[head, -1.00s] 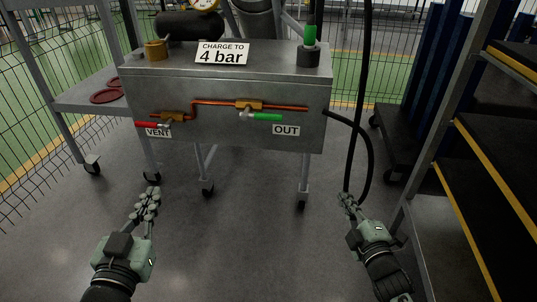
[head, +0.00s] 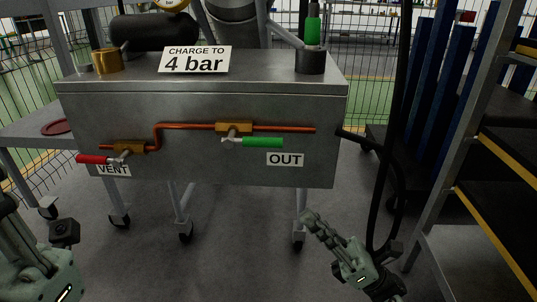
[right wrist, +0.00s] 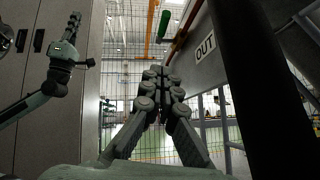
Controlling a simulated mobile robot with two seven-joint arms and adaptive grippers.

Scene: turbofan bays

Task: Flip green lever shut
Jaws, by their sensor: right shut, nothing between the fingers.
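The green lever (head: 263,142) lies level on the brass valve (head: 234,128) of the copper pipe, its handle pointing right above the OUT label (head: 285,159). It also shows at the top of the right wrist view (right wrist: 165,24). My right gripper (head: 309,216) is shut and empty, below and right of the lever, apart from it. Its closed fingertips show in the right wrist view (right wrist: 158,72). My left gripper is partly cut off at the head view's left edge; in the right wrist view (right wrist: 75,18) its fingers look together, away from the panel.
A red lever (head: 92,159) sits on the VENT valve at left. A sign (head: 194,60) stands on the metal cart (head: 210,100). A black hose (head: 385,150) hangs right of the cart, close to my right gripper. A shelf rack (head: 480,180) stands at right.

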